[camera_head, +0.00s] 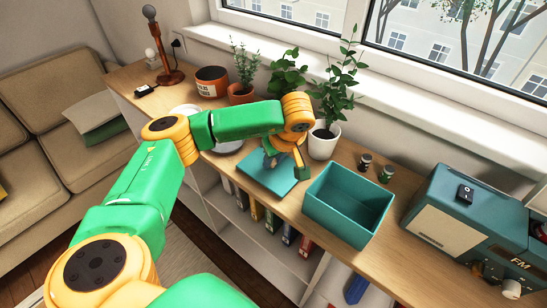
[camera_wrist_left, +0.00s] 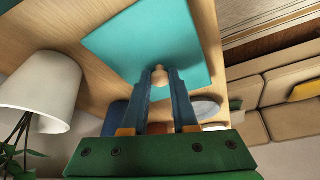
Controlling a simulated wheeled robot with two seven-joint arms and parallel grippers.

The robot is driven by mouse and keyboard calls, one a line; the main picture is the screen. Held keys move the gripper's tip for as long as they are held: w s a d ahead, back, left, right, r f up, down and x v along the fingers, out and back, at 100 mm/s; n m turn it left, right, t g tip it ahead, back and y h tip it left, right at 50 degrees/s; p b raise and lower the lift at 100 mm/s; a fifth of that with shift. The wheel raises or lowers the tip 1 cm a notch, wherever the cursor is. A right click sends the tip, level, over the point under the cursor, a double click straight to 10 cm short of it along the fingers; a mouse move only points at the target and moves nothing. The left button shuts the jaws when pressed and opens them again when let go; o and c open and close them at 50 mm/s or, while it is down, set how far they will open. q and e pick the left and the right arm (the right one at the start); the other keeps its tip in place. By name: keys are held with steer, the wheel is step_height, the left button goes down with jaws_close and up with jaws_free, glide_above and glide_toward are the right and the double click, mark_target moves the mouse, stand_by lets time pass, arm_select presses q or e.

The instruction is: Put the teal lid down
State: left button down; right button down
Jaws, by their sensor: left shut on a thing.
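The teal lid (camera_head: 262,180) is a flat square plate over the wooden shelf top, left of the open teal box (camera_head: 318,213). In the left wrist view the lid (camera_wrist_left: 130,42) has a small pale wooden knob (camera_wrist_left: 160,77). My left gripper (camera_head: 270,154) is above the lid, with its two blue fingers (camera_wrist_left: 160,73) shut on the knob. The lid looks roughly level and close to the shelf top; I cannot tell whether it touches. My right gripper is not in view.
A potted plant in a white pot (camera_head: 323,140) stands just behind the lid. Two small jars (camera_head: 376,168) stand behind the box, and a teal radio (camera_head: 450,215) is at the right. A plate (camera_head: 229,146) lies left of the lid. The shelf's front edge is close to the lid.

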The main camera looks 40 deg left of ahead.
mark_target(274, 161)
arm_select(q)
steer(key=shift+f, duration=0.25)
steer(key=c, duration=0.7)
jaws_free()
steer(key=shift+r, duration=0.1)
steer(key=shift+r, duration=0.15)
steer(key=v, duration=0.4)
steer(key=shift+b, duration=0.4)
steer(key=p+v, duration=0.1)
steer(key=v, duration=0.7)
